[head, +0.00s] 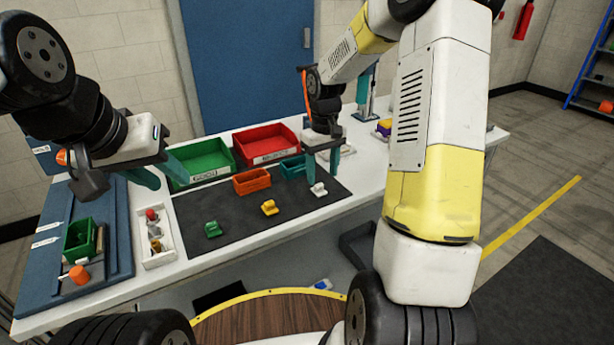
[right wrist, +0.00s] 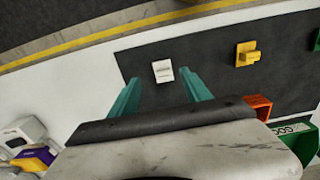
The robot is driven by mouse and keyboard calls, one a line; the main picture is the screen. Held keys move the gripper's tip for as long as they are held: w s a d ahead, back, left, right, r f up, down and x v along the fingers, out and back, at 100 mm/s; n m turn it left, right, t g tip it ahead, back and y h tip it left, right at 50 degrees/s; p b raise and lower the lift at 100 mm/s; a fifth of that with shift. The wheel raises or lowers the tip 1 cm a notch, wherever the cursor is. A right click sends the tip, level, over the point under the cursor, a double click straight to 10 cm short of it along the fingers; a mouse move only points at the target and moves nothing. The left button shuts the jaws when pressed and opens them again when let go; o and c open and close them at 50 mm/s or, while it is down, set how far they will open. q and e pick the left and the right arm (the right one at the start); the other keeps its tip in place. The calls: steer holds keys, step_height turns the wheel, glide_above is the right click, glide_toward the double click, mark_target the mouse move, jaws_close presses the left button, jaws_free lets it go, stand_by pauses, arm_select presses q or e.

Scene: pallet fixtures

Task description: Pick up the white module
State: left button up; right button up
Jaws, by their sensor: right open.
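The white module (head: 318,189) lies on the dark mat near its right end. In the right wrist view the white module (right wrist: 163,71) shows between and just beyond the fingertips. My right gripper (head: 322,175) is open and empty, pointing down above the module; its two teal fingers (right wrist: 158,78) are spread on either side of it in the wrist view. My left gripper (head: 166,183) is at the left above the table, its teal fingers apart with nothing seen between them.
A yellow module (head: 269,208) and a green module (head: 213,230) lie left on the dark mat (head: 240,220). Behind stand an orange bin (head: 252,181), a teal bin (head: 292,167), a green bin (head: 206,163) and a red bin (head: 268,144). A white tray (head: 165,256) holds small parts.

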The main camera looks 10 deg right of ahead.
mark_target(320, 186)
steer(key=f, duration=0.5)
steer(key=shift+w+a+f, duration=0.1)
steer(key=shift+a, duration=0.2)
jaws_close()
